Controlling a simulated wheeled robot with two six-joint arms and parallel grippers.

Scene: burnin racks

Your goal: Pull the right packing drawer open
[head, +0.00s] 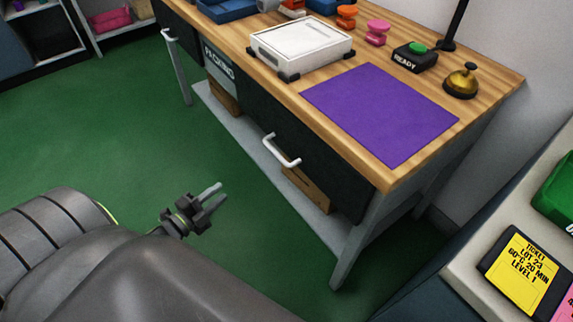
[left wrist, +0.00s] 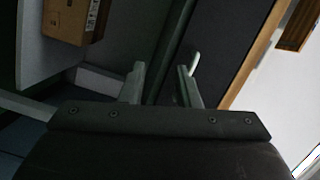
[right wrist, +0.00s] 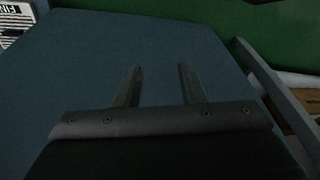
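The right packing drawer (head: 255,118) has a dark front with a pale bar handle (head: 281,152), under the wooden bench top. Its front looks flush with the bench, so it appears shut. My left gripper (head: 213,194) is open and empty, left of and below the handle in the head view, with a clear gap between them. In the left wrist view the handle (left wrist: 194,65) shows just beyond the right finger, outside the space between the fingers (left wrist: 160,85). My right gripper (right wrist: 159,82) is open and empty over a blue-grey surface; it is not in the head view.
The left drawer handle (head: 169,35) is farther along the bench. A purple mat (head: 380,112), white box (head: 300,45) and bell (head: 461,82) are on top. A cardboard box (head: 307,188) sits on the lower shelf. A counter with a yellow ticket (head: 522,270) stands right. Green floor is clear.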

